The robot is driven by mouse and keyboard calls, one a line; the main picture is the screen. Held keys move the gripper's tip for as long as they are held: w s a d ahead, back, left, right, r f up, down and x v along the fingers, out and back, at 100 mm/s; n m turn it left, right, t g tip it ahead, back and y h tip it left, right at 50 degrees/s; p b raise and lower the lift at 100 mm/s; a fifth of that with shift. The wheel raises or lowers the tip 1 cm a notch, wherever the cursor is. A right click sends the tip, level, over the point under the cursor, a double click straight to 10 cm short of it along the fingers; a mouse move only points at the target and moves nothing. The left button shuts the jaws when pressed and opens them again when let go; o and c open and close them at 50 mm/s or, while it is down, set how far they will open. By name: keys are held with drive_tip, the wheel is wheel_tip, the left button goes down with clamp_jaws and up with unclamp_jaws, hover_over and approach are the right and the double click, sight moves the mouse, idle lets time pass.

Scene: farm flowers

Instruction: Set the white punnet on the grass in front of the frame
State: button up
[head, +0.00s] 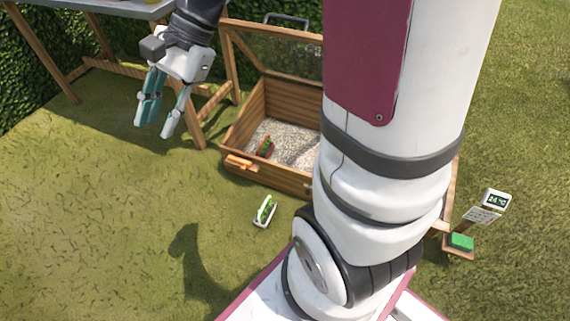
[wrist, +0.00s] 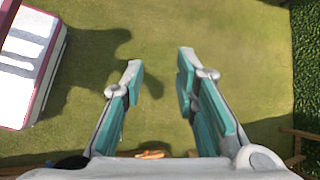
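The white punnet (head: 265,211), with green plants in it, stands on the grass just in front of the wooden frame (head: 270,180). The frame has its glazed lid (head: 275,52) raised and a gravel bed inside. My gripper (head: 153,128) is up to the left of the frame, fingers pointing down, apart from the punnet. In the wrist view my gripper (wrist: 160,65) has its fingers spread with only grass between them. The punnet does not show in the wrist view. My arm hides the right part of the frame.
A red punnet (head: 265,147) with green sits on the gravel inside the frame. An orange object (head: 238,161) lies at the frame's front left edge. A table (head: 110,8) stands at upper left. A display (head: 494,200) and a green block (head: 461,242) are at right. Left grass is clear.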

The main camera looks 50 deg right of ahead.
drive_tip(key=s+d+r+n+h, duration=0.2)
drive_tip(key=s+n, duration=0.4)
drive_tip(key=s, duration=0.6)
drive_tip(key=s+d+r+n+h, duration=0.1)
drive_tip(key=s+n+h, duration=0.4)
drive_tip(key=s, duration=0.8)
drive_tip(key=r+n, duration=0.1)
drive_tip(key=n, duration=0.1)
drive_tip(key=shift+s+d+n+g+h, duration=0.15)
drive_tip(key=shift+d+n+g+h, duration=0.15)
drive_tip(key=shift+d+g, duration=0.1)
wheel_tip(320, 180, up, 28)
drive_tip(key=t+p, duration=0.3)
drive_tip(key=p, duration=2.2)
drive_tip(key=shift+d+f+t+p, duration=0.25)
drive_tip(key=shift+t+p, duration=0.15)
